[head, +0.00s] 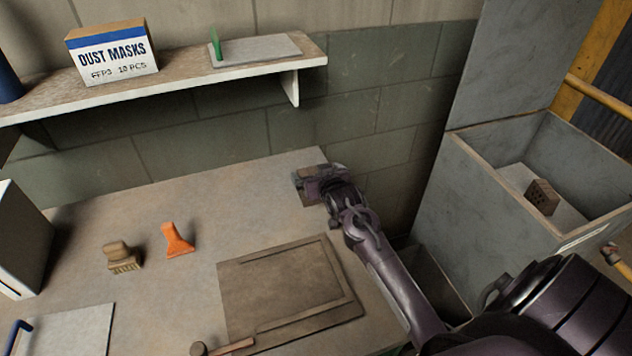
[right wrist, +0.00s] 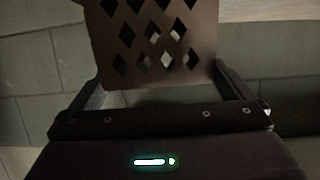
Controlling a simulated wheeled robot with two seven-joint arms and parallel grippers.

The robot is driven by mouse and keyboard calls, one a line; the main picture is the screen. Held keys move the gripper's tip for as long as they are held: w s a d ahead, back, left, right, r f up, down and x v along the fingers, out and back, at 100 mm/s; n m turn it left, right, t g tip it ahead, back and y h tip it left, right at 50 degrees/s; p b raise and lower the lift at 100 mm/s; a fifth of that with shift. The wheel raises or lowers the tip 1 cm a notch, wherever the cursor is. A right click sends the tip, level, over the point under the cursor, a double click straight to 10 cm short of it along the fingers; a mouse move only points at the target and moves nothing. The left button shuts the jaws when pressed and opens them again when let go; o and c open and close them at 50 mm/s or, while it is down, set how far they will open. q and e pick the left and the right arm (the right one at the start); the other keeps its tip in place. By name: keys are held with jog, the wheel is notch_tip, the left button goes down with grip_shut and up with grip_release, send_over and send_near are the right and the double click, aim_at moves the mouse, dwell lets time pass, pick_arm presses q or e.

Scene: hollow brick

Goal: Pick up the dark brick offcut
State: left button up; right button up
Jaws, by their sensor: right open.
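A dark brown brick piece (right wrist: 150,45) with rows of diamond-shaped holes fills the upper middle of the right wrist view. My right gripper (head: 308,184) is at the back right corner of the workbench in the head view. Its two fingers are spread in the right wrist view, one on each side of the brick's lower end. The jaws are open around it, and I cannot tell whether either finger touches it. In the head view the gripper mostly hides this brick. My left gripper is not in view.
A grey bin (head: 468,165) at the right holds another brown holed brick (head: 541,197). On the workbench (head: 200,215) are an orange scraper (head: 177,241), a brush (head: 122,258) and a framed board (head: 280,288). A wall shelf (head: 180,86) carries a dust mask box (head: 112,52).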

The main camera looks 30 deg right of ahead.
jog(key=shift+w+d+f, duration=0.15)
jog(key=shift+w+f, duration=0.05)
jog(key=shift+w, duration=0.4)
jog(key=shift+w+d+f, duration=0.15)
jog(key=shift+w+f, duration=0.1)
jog(key=shift+w, duration=0.15)
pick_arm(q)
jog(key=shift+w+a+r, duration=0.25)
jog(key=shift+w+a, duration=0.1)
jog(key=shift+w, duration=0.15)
pick_arm(e)
jog(key=shift+r, duration=0.1)
jog(key=c, duration=1)
pick_arm(q)
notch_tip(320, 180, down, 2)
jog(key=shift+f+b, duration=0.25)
jog(key=shift+b, duration=1)
pick_arm(e)
notch_tip(320, 180, up, 20)
